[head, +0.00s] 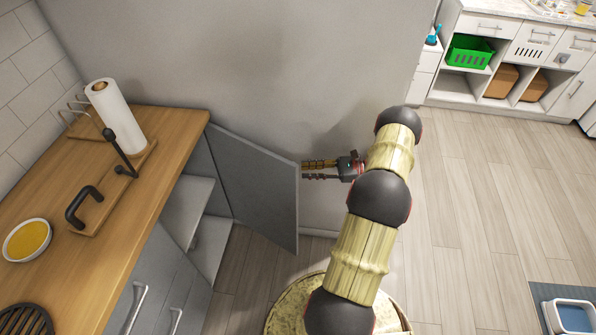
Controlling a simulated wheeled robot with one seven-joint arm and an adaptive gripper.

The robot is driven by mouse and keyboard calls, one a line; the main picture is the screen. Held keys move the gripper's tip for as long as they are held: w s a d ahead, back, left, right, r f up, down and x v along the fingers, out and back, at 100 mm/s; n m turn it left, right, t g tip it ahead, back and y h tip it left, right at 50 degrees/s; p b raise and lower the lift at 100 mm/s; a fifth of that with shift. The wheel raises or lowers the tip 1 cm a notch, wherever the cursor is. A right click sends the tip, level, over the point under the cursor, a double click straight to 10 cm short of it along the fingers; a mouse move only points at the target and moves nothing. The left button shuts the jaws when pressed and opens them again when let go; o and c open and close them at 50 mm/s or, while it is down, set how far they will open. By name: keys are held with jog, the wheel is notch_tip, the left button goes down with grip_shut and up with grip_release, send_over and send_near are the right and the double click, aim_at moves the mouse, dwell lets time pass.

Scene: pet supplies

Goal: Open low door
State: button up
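The low grey cabinet door (262,192) stands swung well out from the wooden-topped cabinet (160,215), in the middle left of the head view. Shelves (189,207) show inside the opening. My gripper (304,171) is just right of the door's free edge, with its fingers pointing left toward it. The two fingers are apart with a narrow gap, and nothing shows between them. I cannot tell whether the fingertips touch the door or end just behind its edge. The far face of the door, with any handle on it, is hidden.
The floor (455,200) on the right is mostly clear. A grey wall is behind the door.

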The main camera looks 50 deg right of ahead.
jog(key=v, duration=0.6)
jog(key=shift+d, duration=0.2)
jog(key=shift+s+f, duration=0.1)
jog(key=shift+s, duration=0.05)
jog(key=s+a+f+n+g+h, duration=0.1)
jog(key=s+a+f+n+g, duration=0.35)
jog(key=a+g, duration=0.35)
jog(key=a+r+n+h, duration=0.5)
jog(key=a+r+n, duration=0.6)
jog(key=a+r, duration=0.7)
jog(key=s+a+r+n+h, duration=0.1)
jog(key=a+r+n+h, duration=0.4)
jog(key=a+r+n, duration=0.7)
jog(key=a+r, duration=0.7)
jog(key=r, duration=0.2)
jog(key=shift+s+r+h, duration=0.15)
jog(key=shift+s+h, duration=0.05)
jog(key=shift+h, duration=0.2)
